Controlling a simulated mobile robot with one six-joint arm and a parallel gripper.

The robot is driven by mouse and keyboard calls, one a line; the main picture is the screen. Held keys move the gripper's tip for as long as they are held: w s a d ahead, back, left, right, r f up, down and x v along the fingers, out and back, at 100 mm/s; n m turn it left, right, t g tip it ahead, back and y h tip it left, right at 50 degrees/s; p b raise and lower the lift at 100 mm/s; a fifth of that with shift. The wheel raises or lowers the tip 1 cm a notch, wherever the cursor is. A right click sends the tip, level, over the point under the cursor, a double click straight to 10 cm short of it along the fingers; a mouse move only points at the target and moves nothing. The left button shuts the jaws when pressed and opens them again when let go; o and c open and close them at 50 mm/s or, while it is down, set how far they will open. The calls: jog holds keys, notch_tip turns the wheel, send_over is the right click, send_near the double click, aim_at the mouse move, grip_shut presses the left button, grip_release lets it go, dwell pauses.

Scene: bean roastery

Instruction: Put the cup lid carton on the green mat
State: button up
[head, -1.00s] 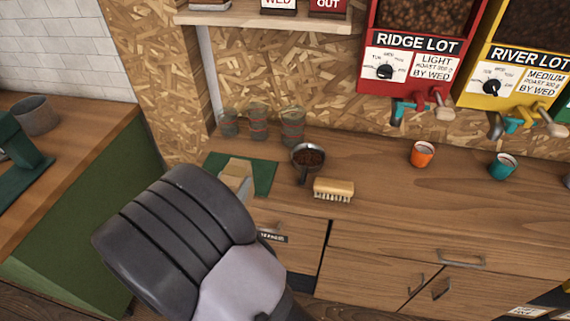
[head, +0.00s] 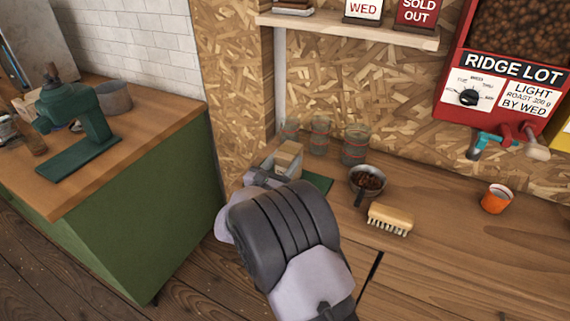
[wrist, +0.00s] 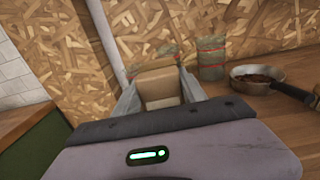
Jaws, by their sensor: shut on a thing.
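The cup lid carton, a small tan box (head: 289,156), is held between the fingers of my gripper (head: 278,164) near the back left of the wooden counter. In the wrist view the carton (wrist: 160,85) sits between the two grey fingers, which press on its sides. The green mat (head: 319,184) shows only as a corner to the right of the carton. My gripper and arm hide the rest. I cannot tell whether the carton touches the mat or hangs above it. The mat does not show in the wrist view.
A green-sided bench (head: 150,215) with a green press (head: 80,130) is left.

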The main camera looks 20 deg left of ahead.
jog(key=shift+c, duration=0.2)
jog(key=o, duration=1.5)
